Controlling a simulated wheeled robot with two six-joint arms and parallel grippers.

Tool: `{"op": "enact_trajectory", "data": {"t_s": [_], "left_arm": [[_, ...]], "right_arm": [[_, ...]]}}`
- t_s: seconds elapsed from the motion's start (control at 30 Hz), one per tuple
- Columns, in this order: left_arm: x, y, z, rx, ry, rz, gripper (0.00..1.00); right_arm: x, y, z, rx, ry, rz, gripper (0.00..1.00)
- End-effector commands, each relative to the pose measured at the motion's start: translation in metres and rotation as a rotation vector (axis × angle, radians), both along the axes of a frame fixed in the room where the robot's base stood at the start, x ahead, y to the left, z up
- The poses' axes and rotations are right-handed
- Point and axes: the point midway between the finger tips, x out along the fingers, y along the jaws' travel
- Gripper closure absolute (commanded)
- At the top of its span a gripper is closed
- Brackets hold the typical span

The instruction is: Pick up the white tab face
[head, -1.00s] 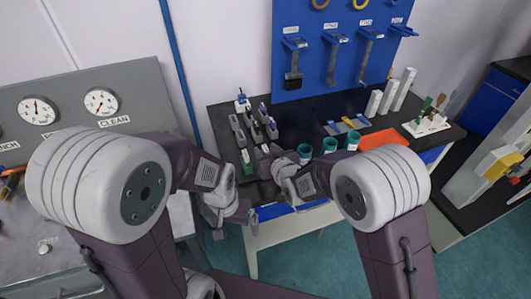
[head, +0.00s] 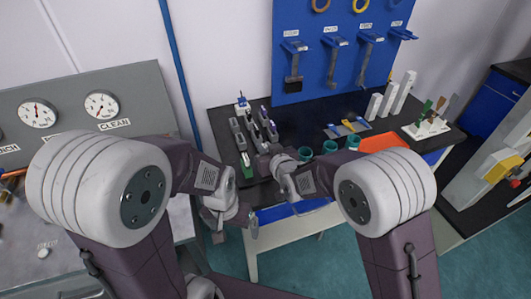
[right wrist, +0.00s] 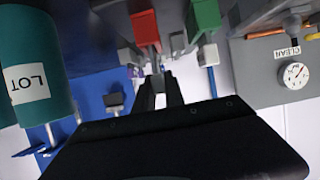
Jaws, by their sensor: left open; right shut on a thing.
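Several small grey blocks with coloured tabs stand in a cluster (head: 254,128) on the black bench in the head view. A white tab (head: 241,144) shows near the left front of the cluster; I cannot tell which block carries the task's white tab face. My right gripper (head: 263,152) is at the cluster's front right side. It also shows in the right wrist view (right wrist: 160,92), shut on a small piece that the fingers mostly hide. My left gripper (head: 250,222) is open and empty, lower down in front of the bench edge.
Teal cups (head: 329,147) stand right of my right gripper; one labelled LOT (right wrist: 30,75) is close in the right wrist view. A gauge panel (head: 75,110) is at left.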

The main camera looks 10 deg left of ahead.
Motion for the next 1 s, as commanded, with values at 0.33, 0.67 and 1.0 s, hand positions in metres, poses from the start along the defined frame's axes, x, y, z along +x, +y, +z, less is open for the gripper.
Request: {"op": "enact_trajectory", "data": {"t_s": [0.33, 0.67, 1.0], "left_arm": [[0.000, 0.000, 0.002, 0.000, 0.000, 0.000, 0.00], [0.000, 0.000, 0.012, 0.000, 0.000, 0.000, 0.00], [0.000, 0.000, 0.012, 0.000, 0.000, 0.000, 0.00]], "right_arm": [[-0.011, -0.057, 0.056, 0.002, -0.006, -0.006, 1.00], [-0.023, -0.110, 0.088, 0.000, -0.003, -0.001, 1.00], [-0.025, -0.114, 0.089, 0.001, -0.001, 0.000, 1.00]]}}
